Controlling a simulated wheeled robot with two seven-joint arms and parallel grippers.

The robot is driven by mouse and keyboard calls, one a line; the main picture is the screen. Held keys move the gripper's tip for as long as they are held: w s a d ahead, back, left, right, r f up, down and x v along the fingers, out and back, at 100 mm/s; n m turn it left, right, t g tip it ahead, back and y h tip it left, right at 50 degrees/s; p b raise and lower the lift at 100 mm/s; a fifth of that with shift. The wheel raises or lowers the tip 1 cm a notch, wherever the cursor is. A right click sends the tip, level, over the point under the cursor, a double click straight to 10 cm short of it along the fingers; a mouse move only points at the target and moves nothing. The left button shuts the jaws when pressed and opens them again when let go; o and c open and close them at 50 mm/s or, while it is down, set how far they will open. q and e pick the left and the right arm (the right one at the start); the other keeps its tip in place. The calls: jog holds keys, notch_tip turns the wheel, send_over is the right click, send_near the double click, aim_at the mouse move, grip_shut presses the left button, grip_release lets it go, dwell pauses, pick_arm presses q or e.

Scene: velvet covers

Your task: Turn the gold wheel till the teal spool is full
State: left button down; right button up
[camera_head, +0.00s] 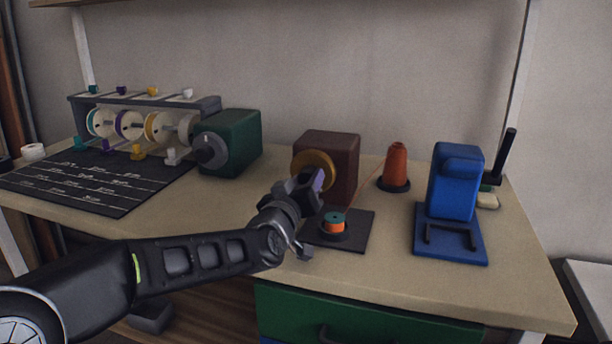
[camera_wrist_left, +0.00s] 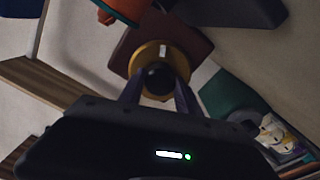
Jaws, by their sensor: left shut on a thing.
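The gold wheel (camera_head: 312,170) is on the front left of a brown box (camera_head: 337,157) on the bench. My left gripper (camera_head: 308,186) is at the wheel. In the left wrist view the wheel (camera_wrist_left: 151,57) lies straight ahead, and my left gripper's fingers (camera_wrist_left: 157,80) are shut on its dark hub knob. The teal spool (camera_head: 334,217) stands on a dark base plate in front of the box, with orange thread wound around its middle. A thread runs from the large orange thread cone (camera_head: 397,165) toward the box and spool. My right gripper is not in view.
A blue device (camera_head: 452,185) stands at the right. A green box with a grey dial (camera_head: 236,140) and a rack of spools (camera_head: 145,115) stand at the left, behind a dark marked mat (camera_head: 95,180). The bench front right of the spool is clear.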

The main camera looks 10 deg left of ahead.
pick_arm(q)
jog(key=shift+m, duration=0.6)
jog(key=shift+f, duration=0.1)
jog(key=c, duration=0.9)
grip_release()
jog(key=shift+o, duration=0.2)
jog(key=s, duration=0.3)
jog(key=s+p, duration=0.1)
jog(key=s, duration=0.2)
jog(key=shift+s+a, duration=0.2)
jog(key=shift+s, duration=0.7)
